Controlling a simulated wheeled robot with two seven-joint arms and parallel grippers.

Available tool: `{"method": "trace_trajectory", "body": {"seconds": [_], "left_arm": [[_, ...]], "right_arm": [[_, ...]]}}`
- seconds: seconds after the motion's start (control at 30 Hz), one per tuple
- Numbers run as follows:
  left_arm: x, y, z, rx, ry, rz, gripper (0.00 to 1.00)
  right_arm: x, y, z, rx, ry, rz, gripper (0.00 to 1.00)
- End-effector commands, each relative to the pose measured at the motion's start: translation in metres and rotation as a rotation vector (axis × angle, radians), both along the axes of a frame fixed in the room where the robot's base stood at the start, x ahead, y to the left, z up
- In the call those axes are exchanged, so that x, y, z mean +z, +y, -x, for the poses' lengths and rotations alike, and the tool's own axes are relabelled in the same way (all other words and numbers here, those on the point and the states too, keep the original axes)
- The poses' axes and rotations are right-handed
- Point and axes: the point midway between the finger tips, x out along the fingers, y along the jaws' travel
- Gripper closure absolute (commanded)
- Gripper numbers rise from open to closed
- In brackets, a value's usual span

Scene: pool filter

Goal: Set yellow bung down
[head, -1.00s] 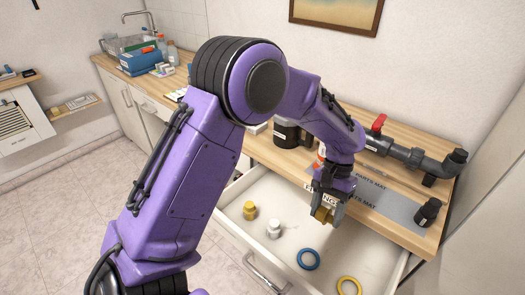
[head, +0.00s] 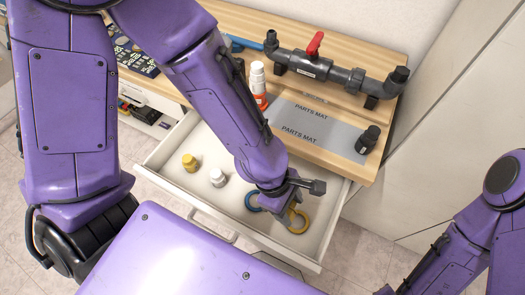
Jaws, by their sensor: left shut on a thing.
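My left gripper (head: 287,206) is over the right part of the open drawer (head: 165,150), its jaws shut on a yellow bung (head: 291,213). The bung is mostly hidden by the gripper. It appears over or just beside the yellow ring (head: 299,222); I cannot tell whether it touches the drawer floor. Another yellow bung (head: 189,162) stands in the drawer at the left, with a white bung (head: 218,178) next to it. My right arm shows at the lower right, its gripper out of view.
A blue ring (head: 252,203) lies in the drawer, partly behind my left gripper. On the worktop are a grey parts mat (head: 335,128), a black fitting (head: 367,140), a grey pipe with a red-handled valve (head: 314,62) and a white-and-orange bottle (head: 258,85). Bare drawer floor shows around the bungs.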

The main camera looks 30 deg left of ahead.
Motion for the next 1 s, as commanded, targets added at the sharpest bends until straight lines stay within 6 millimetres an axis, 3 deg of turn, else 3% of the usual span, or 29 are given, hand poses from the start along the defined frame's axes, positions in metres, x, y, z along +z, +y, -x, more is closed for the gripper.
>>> {"method": "trace_trajectory", "body": {"seconds": [0.23, 0.3, 0.53, 0.7, 0.87, 1.0], "left_arm": [[-0.023, 0.013, -0.019, 0.033, -0.007, -0.001, 0.73], [-0.02, 0.02, -0.032, 0.037, 0.002, 0.002, 0.73], [-0.044, 0.045, -0.081, 0.034, 0.002, 0.001, 0.73], [-0.082, 0.057, -0.105, 0.03, 0.004, 0.0, 0.73], [-0.096, 0.061, -0.117, 0.027, 0.001, 0.001, 0.73], [-0.119, 0.064, -0.12, 0.026, 0.005, 0.0, 0.73]], "right_arm": [[-0.05, 0.0, 0.001, 0.0, 0.002, 0.0, 0.57], [-0.039, 0.0, 0.001, 0.0, 0.002, 0.0, 0.57], [-0.04, 0.0, 0.001, 0.0, 0.001, -0.001, 0.57], [-0.046, 0.0, 0.001, 0.0, 0.001, 0.0, 0.57], [-0.047, 0.0, 0.001, 0.0, 0.001, 0.0, 0.57], [-0.046, 0.0, 0.001, 0.0, 0.001, 0.0, 0.57]]}}
